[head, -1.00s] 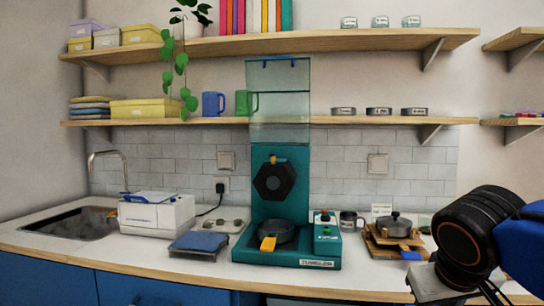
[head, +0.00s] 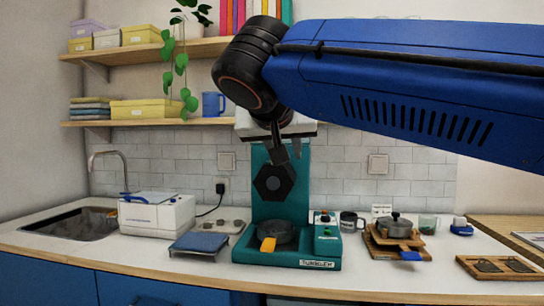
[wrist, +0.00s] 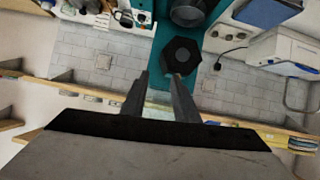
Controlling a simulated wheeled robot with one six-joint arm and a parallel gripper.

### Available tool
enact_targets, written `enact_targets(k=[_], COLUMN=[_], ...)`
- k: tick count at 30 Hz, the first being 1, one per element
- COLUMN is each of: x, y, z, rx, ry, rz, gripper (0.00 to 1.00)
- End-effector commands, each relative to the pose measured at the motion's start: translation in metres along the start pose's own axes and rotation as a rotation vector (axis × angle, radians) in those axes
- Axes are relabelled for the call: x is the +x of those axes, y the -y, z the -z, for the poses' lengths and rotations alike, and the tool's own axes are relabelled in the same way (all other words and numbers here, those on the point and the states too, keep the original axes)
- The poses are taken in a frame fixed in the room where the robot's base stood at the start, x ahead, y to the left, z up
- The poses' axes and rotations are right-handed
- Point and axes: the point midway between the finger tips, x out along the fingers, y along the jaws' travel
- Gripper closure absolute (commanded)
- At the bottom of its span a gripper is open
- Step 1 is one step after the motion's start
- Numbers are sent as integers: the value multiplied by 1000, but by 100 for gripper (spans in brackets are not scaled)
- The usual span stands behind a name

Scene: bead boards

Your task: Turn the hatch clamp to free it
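A teal machine (head: 300,190) stands on the counter with a black hexagonal hatch (head: 272,183) on its upright panel. The hatch also shows in the wrist view (wrist: 181,56), just beyond the fingertips. The orange hatch clamp at the hatch's top edge, visible earlier, is hidden in the head view and I cannot make it out in the wrist view. My gripper (head: 287,157) is in front of the panel around the hatch's top. In the wrist view, its two fingers (wrist: 161,76) are apart with no object visible between them. I cannot tell whether they touch anything.
A black pan (head: 283,232) with a yellow handle (head: 268,244) sits in the machine's base. A white appliance (head: 157,213) and a blue-topped stand (head: 199,242) are to the left. A lidded pot (head: 395,226) on a wooden board stands right.

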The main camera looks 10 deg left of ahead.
Motion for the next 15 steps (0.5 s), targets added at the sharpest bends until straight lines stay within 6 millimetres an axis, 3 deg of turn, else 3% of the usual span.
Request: enact_targets(k=[3,7,11,15], x=[-21,-35,-37,-25], y=[30,45,50,49], z=[18,28,32,33], rx=[35,63,74,74], ry=[-50,-82,-91,-91], rz=[23,35,38,35], gripper=[73,73,73,73])
